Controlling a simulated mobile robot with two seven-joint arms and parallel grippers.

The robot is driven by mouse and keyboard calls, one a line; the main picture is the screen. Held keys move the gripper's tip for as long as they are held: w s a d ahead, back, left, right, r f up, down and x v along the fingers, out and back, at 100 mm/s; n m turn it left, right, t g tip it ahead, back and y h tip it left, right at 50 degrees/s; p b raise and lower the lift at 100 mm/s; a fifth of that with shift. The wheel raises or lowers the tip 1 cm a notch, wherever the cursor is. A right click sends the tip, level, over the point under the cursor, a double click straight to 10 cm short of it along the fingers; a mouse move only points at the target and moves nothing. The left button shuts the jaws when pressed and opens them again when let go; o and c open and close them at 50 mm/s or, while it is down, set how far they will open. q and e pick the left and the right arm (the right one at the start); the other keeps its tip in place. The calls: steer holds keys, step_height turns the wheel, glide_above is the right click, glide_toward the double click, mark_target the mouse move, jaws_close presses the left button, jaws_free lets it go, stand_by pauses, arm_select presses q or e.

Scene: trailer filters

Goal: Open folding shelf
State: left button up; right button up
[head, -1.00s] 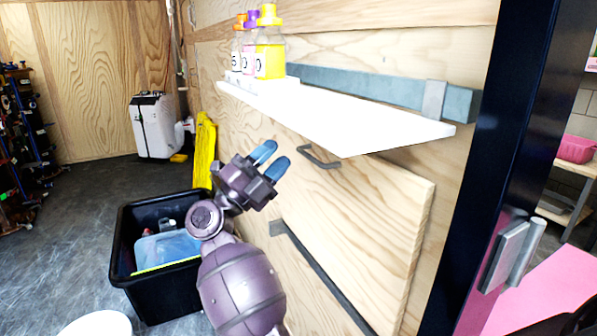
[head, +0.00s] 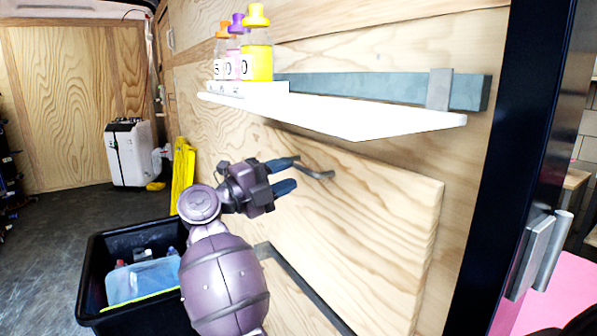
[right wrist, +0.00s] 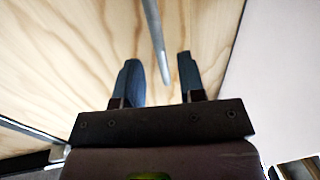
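The folding shelf (head: 375,225) is a light wooden panel lying folded down against the wooden wall, below a white shelf. A grey bar handle (head: 318,173) sits near its upper left edge. My right gripper (head: 290,174) is open at the handle, with its blue fingers pointing right toward it. In the right wrist view the handle (right wrist: 155,40) comes down between the lines of the two open fingers (right wrist: 160,78), its end near fingertip level. I cannot tell whether the fingers touch it. My left gripper is not in view.
The white shelf (head: 340,112) above holds several bottles (head: 256,55) at its left end. A black crate (head: 95,275) with items stands on the floor at lower left. A dark post (head: 510,150) stands at right. A white case (head: 130,153) is farther back.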

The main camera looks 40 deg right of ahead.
mark_target(300, 165)
steer(key=shift+x, duration=2)
jaws_close()
